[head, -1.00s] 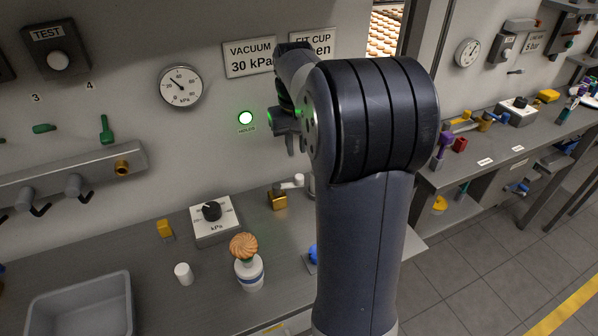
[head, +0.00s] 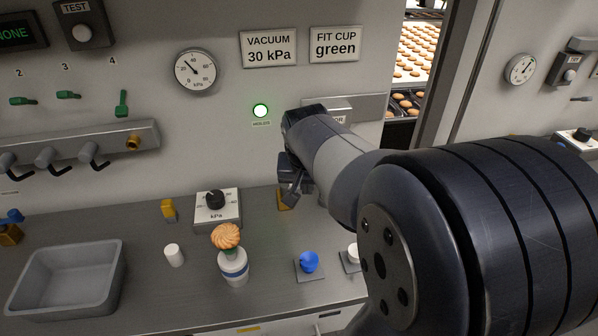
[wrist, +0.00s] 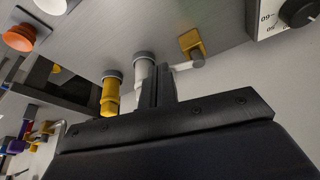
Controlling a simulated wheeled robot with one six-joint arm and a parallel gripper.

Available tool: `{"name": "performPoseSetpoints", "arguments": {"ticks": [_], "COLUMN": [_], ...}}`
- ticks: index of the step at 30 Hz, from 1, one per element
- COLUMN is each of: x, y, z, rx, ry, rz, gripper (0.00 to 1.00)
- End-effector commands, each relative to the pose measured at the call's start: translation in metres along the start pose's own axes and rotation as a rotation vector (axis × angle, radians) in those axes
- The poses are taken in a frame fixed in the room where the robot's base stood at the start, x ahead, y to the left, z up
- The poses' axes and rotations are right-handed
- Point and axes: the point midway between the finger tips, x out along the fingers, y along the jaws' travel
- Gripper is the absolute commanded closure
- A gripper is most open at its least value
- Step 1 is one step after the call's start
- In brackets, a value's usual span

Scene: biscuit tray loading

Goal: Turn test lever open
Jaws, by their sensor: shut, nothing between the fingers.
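A brass valve block (head: 283,203) with a pale lever stands on the bench by the wall. My gripper (head: 291,192) is in front of it in the head view and hides most of the lever. In the wrist view the brass block (wrist: 190,41) shows with its lever arm (wrist: 181,66) and round grey end (wrist: 197,60). My shut, empty fingers (wrist: 158,86) are close beside the lever's inner end; I cannot tell whether they touch it.
A grey fitting (wrist: 144,68) and a yellow fitting (wrist: 110,97) stand close beside my fingers. On the bench are a dial box (head: 217,218), a biscuit (head: 226,236) on a white-and-blue stand (head: 234,268), a blue knob (head: 308,262) and a grey bin (head: 110,262).

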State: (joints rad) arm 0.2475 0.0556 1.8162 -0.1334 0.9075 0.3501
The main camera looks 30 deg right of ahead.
Motion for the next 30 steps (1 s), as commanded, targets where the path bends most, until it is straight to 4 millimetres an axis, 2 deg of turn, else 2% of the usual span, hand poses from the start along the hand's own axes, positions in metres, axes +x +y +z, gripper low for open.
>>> {"name": "performPoseSetpoints", "arguments": {"ticks": [3, 8, 10, 16, 30], "x": [0.027, 0.058, 0.057, 0.065, 0.069], "y": [0.001, 0.0, 0.0, 0.0, 0.0], "z": [0.001, 0.001, -0.012, -0.031, -0.038], "rx": [0.0, -0.001, 0.001, 0.0, -0.001], "ry": [-0.006, -0.005, -0.002, 0.0, 0.0], "rz": [0.002, 0.001, 0.001, 0.0, 0.0], "gripper": [1.0, 1.0, 1.0, 1.0, 1.0]}}
